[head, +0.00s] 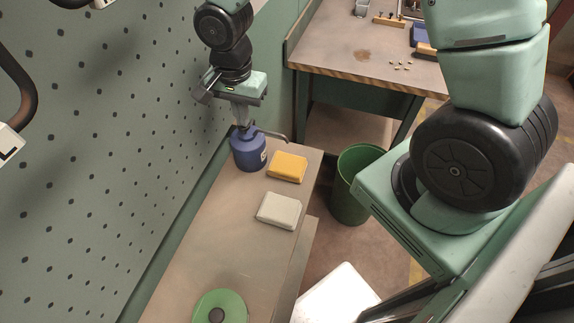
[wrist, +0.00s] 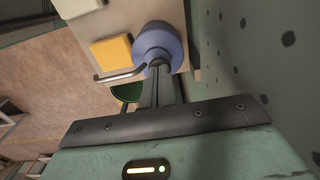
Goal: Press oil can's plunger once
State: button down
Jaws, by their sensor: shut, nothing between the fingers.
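A blue oil can (head: 248,152) with a thin bent spout stands upright at the far end of the narrow bench, beside the pegboard wall. It also shows at the top of the wrist view (wrist: 157,42). My gripper (head: 242,124) points down over the can's top, with its fingers closed together and nothing between them. In the wrist view my gripper's fingertips (wrist: 158,66) overlap the top middle of the can. The plunger is hidden behind the fingertips, and I cannot tell whether they touch it.
A yellow block (head: 288,167) and a pale block (head: 279,210) lie on the bench (head: 205,242) near the can. A green disc (head: 232,302) lies at the near end. A green bin (head: 350,205) stands right of the bench. The pegboard wall (head: 95,150) is close on the left.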

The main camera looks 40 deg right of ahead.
jog(key=shift+r, duration=0.1)
jog(key=shift+r+p, duration=1.05)
jog(key=shift+r, duration=0.25)
jog(key=shift+r, duration=0.1)
notch_tip(320, 180, up, 6)
jog(key=p, duration=0.4)
dwell(0.3)
jog(key=s+a+f+n+b, duration=0.1)
jog(key=s+a+n+b, duration=0.2)
jog(key=s+n+b, duration=0.3)
jog(key=s+a+f+n+b, duration=0.2)
jog(key=s+n+b, duration=0.4)
jog(key=s+n, duration=0.6)
jog(key=shift+s+a+n+y, duration=0.3)
jog(key=shift+s+a, duration=0.35)
jog(key=shift+s, duration=0.4)
